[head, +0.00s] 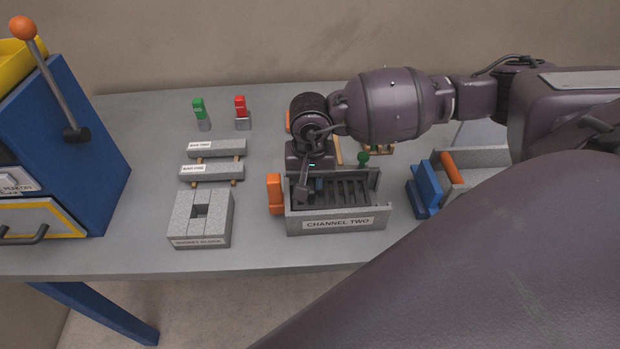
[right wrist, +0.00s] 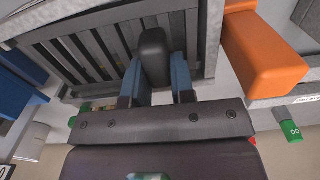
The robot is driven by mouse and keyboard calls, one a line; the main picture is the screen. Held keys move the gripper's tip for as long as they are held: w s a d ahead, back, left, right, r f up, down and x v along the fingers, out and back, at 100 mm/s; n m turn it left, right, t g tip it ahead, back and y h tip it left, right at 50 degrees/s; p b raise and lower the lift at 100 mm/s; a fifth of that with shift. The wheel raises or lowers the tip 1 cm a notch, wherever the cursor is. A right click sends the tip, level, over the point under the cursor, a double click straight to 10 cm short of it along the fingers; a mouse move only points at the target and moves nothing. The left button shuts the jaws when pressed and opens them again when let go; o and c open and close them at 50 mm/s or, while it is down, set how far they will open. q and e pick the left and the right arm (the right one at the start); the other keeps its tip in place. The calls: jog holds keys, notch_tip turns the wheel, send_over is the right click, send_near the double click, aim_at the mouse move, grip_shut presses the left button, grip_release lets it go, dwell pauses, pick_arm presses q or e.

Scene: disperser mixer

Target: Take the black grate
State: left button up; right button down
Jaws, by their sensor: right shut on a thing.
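The black grate (head: 350,190) is a dark slatted panel inside the grey box labelled CHANNEL TWO (head: 290,222). In the right wrist view its slats (right wrist: 70,55) lie between the grey walls of the box. My right gripper (head: 303,188) points down over the left part of the box. In the right wrist view the blue fingers of my right gripper (right wrist: 155,82) are shut on a black rounded handle (right wrist: 153,50) that stands up from the grate. The hand hides part of the grate in the head view. My left gripper is not in view.
An orange block (head: 274,193) is at the box's left side; a blue part (head: 425,188) stands to its right. A grey block (head: 187,215), two labelled bars, and green and red pieces are further left. A blue cabinet (head: 85,150) stands at far left.

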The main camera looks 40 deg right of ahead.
jog(key=shift+s+a, duration=0.1)
jog(key=shift+s, duration=0.05)
dwell(0.3)
jog(key=shift+r, duration=0.1)
jog(key=shift+r, duration=0.2)
jog(key=shift+r+p, duration=0.85)
jog(key=shift+r, duration=1.65)
jog(key=shift+r+p, duration=0.6)
jog(key=shift+r, duration=0.2)
jog(key=shift+r+p, duration=0.55)
jog(key=shift+r, duration=0.85)
